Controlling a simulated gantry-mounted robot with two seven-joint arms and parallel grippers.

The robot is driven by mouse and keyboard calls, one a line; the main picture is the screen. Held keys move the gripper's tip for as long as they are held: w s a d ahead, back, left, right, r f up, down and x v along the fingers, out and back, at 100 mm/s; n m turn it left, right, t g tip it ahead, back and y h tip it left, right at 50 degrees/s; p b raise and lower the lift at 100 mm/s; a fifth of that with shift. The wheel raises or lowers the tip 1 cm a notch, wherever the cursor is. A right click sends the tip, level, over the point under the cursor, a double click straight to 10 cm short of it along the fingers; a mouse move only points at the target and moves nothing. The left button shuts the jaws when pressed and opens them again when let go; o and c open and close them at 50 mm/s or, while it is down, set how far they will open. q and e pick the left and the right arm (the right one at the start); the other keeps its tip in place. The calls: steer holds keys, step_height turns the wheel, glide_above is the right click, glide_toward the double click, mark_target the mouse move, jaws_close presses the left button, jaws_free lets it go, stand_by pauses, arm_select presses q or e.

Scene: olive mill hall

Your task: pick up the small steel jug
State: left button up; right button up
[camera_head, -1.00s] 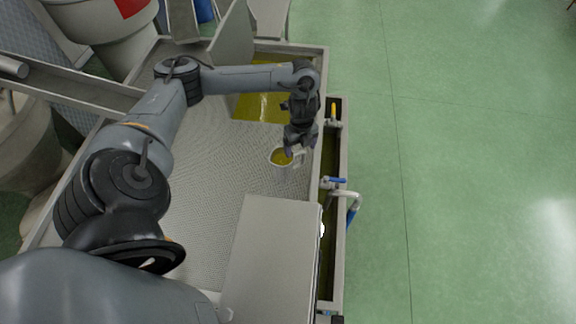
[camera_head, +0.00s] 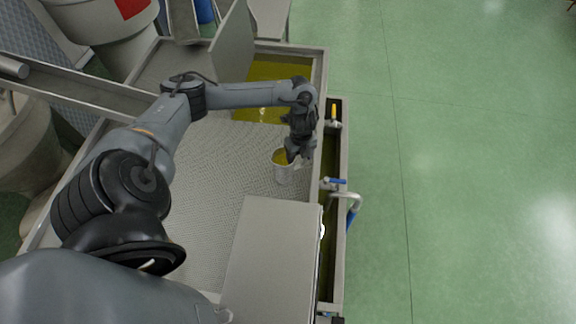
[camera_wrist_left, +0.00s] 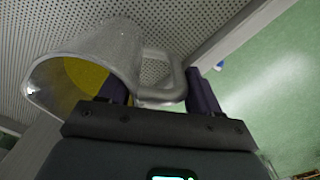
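The small steel jug (camera_head: 283,174) is over the perforated screen, left of my left gripper (camera_head: 298,157). Its grey side and rim show, with yellow inside, and it appears tilted. I cannot tell whether its base touches the screen. In the left wrist view the jug (camera_wrist_left: 125,45) has its mouth towards the lower left and its looped handle towards the right. My left gripper's two dark fingers (camera_wrist_left: 160,92) stand apart there, with the handle loop between them. The right finger looks close to or against the handle. My right gripper is not in view.
The perforated screen (camera_head: 225,165) lies in a steel tank with raised edges. A yellow oil pool (camera_head: 262,92) is behind. A grey flat cover (camera_head: 270,255) is in front. Blue (camera_head: 336,181) and yellow (camera_head: 334,111) valve handles stand at the right edge. Green floor beyond is clear.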

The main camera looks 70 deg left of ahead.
arm_select(q)
jaws_close()
steer(key=shift+r, duration=0.35)
